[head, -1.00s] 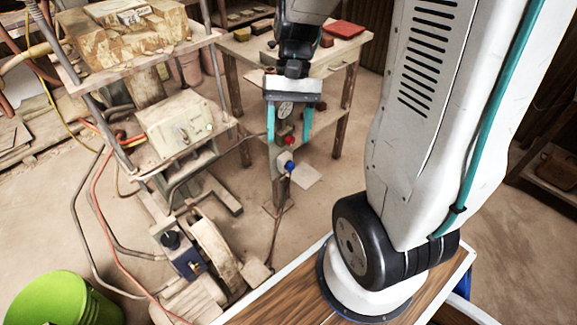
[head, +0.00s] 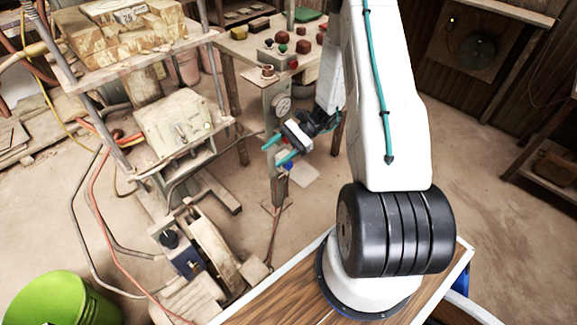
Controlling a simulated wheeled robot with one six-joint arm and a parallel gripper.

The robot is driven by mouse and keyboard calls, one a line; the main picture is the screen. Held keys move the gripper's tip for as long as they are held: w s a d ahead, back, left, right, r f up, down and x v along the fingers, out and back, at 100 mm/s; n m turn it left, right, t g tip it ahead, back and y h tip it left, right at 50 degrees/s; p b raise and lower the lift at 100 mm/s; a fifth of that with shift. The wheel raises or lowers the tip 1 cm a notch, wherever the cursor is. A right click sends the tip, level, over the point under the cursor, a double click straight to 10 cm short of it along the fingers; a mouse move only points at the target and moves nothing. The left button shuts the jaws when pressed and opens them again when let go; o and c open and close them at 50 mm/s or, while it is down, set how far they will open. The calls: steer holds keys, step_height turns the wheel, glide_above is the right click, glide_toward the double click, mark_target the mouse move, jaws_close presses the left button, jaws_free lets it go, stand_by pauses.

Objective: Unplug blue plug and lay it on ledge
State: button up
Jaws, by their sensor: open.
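The blue plug (head: 289,165) is on the front of the grey post (head: 276,186), below the round dial gauge (head: 283,104). It is small and partly covered by my gripper. My gripper (head: 276,153) is open, tilted, with its teal fingers pointing left and slightly down, level with or just above the plug. I see nothing between the fingers, and I cannot tell whether they touch the plug. A pale flat plate (head: 306,177) shows just right of the plug; I cannot tell whether it is the ledge.
A wooden table (head: 240,48) with a button box (head: 278,56) and small blocks stands behind the post. A machine with hoses and a dusty control box (head: 175,124) is at left. A green bucket (head: 62,302) stands front left. Floor right of the post is clear.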

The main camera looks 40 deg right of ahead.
steer(key=w+d+f+m+t, duration=0.15)
steer(key=f+m+t, duration=0.25)
steer(key=f, duration=0.4)
steer(key=w+d+f+m+t, duration=0.1)
steer(key=d+f+m+t, duration=0.2)
steer(key=f, duration=0.4)
steer(key=m+t+h, duration=0.9)
steer(key=m+h, duration=0.2)
steer(key=h, duration=0.2)
glide_toward(291, 166)
steer(key=shift+w+f, duration=0.25)
steer(key=shift+w, duration=0.05)
steer(key=shift+w, duration=0.1)
steer(key=shift+w+a, duration=0.2)
steer(key=shift+w, duration=2)
steer(key=shift+w+a, duration=0.2)
steer(key=shift+w, duration=2)
